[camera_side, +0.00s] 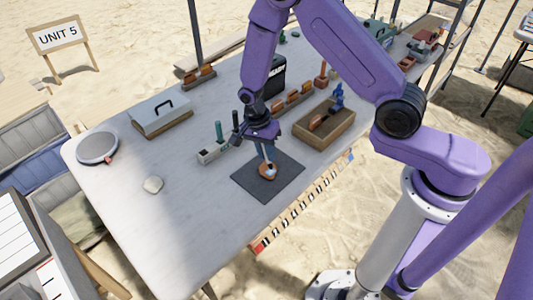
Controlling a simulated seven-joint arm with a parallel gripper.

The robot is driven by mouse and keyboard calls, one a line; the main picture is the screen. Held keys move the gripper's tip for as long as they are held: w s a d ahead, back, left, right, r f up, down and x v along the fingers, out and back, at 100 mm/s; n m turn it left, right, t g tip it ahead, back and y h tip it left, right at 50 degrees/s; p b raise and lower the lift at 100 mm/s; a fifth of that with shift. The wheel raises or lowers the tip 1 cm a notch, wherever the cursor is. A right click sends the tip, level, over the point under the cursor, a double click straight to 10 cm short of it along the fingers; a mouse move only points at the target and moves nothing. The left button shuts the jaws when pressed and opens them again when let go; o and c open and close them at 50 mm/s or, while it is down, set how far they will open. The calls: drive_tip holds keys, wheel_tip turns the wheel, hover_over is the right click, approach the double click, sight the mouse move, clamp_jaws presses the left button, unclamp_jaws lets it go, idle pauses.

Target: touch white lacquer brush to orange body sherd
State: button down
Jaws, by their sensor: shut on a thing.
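My gripper (263,141) points down over the dark mat (285,187) on the table. It is shut on a thin, pale brush (266,155), which hangs below the fingers. The fingers hide the upper part of the brush.
A pale holder (210,153) with a green-handled tool stands left of my gripper. A wooden tray (343,127) with a sherd and a blue object is to the right. Racks of orange sherds (293,103) stand behind.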

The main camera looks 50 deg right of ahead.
drive_tip(key=shift+r, duration=3.25)
